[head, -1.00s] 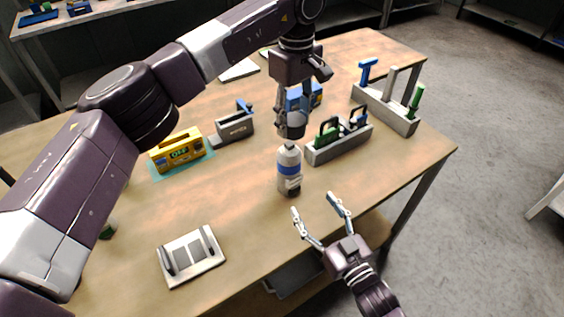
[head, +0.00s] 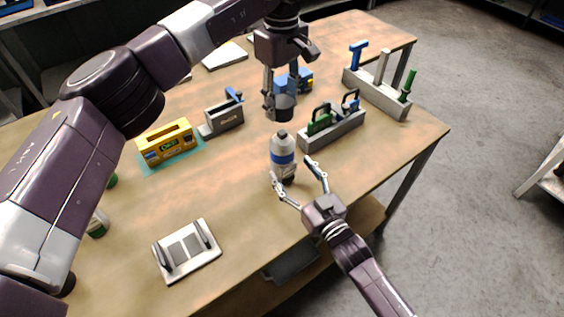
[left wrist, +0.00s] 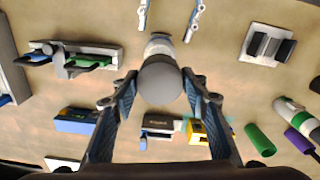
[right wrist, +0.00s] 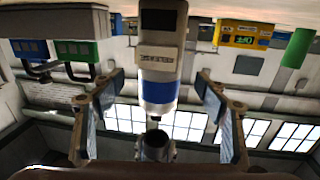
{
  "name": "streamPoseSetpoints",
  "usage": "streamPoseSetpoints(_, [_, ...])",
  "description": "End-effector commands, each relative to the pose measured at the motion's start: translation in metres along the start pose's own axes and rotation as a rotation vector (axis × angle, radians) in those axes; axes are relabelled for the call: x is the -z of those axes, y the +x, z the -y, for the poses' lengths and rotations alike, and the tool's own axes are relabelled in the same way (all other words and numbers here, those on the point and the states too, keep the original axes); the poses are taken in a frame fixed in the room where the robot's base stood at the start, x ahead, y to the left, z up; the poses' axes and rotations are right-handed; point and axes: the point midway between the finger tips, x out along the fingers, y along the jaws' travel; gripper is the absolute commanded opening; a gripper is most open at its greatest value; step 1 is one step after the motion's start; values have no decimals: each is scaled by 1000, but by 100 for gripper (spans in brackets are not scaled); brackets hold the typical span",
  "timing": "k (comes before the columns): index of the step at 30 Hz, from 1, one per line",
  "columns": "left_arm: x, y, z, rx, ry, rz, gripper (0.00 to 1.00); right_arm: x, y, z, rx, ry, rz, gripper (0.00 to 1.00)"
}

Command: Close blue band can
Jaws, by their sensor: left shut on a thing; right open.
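The can with a blue band (head: 282,158) stands upright on the table in the head view. My left gripper (head: 279,104) points down above it, shut on a dark grey round cap (head: 281,110). A gap shows between cap and can. In the left wrist view the cap (left wrist: 160,82) sits between the fingers and covers most of the can's top. My right gripper (head: 295,172) is open, with its fingers at either side of the can's lower part. In the right wrist view the can (right wrist: 160,62) stands between the spread fingers, apart from both.
A yellow box on a teal mat (head: 168,143) and a grey holder (head: 223,119) are to the left. A grey fixture plate (head: 187,250) lies near the front. A stand with upright handles (head: 376,92) is behind.

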Motion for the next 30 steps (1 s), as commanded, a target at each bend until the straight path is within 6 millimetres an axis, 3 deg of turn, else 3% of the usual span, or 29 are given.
streamPoseSetpoints(3, [0,0,0,0,1,0,31,1,24,0,-1,0,-2,68])
streamPoseSetpoints(9, [0,0,0,0,0,0,31,0,50,0,-1,1,-1,68])
streamPoseSetpoints(23, [0,0,0,0,0,0,31,0,60,0,0,1,0,68])
streamPoseSetpoints(30, [0,0,0,0,0,0,31,0,60,0,0,1,0,42])
